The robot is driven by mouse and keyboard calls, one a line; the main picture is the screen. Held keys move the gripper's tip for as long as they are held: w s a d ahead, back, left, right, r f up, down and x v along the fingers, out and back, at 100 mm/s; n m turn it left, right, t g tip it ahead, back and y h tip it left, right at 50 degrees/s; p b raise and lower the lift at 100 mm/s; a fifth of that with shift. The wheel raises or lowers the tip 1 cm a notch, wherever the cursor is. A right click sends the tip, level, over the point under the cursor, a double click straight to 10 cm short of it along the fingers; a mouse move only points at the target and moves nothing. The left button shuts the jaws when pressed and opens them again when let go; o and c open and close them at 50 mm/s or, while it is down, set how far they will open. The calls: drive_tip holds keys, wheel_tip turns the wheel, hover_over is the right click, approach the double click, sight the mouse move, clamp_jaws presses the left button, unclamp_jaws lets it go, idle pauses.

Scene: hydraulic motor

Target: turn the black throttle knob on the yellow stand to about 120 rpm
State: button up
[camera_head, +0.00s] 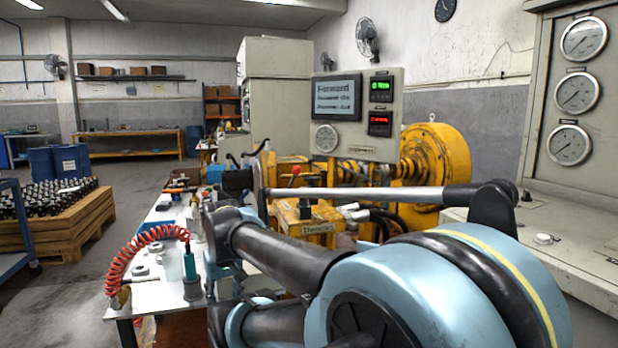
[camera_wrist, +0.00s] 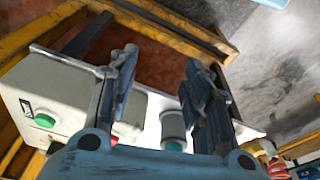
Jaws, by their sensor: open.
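The yellow stand (camera_head: 318,229) with a label that seems to read "Throttle" is near the middle of the head view, behind my arm. A small black knob (camera_head: 305,209) shows on its top; its pointer and setting are too small to read. My gripper (camera_wrist: 160,66) is open and empty in the wrist view, with its two fingers well apart. The knob and stand do not clearly show in the wrist view. In the head view my arm covers the area in front of the stand, and I cannot make out the gripper's fingers there.
A display panel (camera_head: 353,117) with green and red readouts stands above the yellow machine. A white worktable (camera_head: 150,290) with small items and a coiled red hose (camera_head: 140,245) is at left. Below my gripper are a grey button box (camera_wrist: 60,95) and a grey cylinder (camera_wrist: 173,125).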

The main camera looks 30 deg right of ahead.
drive_tip(key=w+d+r+m, duration=0.3)
drive_tip(key=w+r, duration=0.2)
drive_tip(key=r, duration=0.3)
drive_tip(key=w+d+r+m, duration=0.2)
drive_tip(key=w+d+r, duration=0.25)
drive_tip(key=r, duration=0.35)
wheel_tip(320, 180, up, 24)
drive_tip(key=m+g, duration=0.2)
drive_tip(key=m, duration=1.2)
hover_over(312, 180)
drive_tip(key=w, duration=0.1)
drive_tip(key=f, duration=1.6)
drive_tip(key=shift+w+d+f, duration=0.15)
drive_tip(key=shift+d+f, duration=0.05)
drive_tip(key=shift+d, duration=0.05)
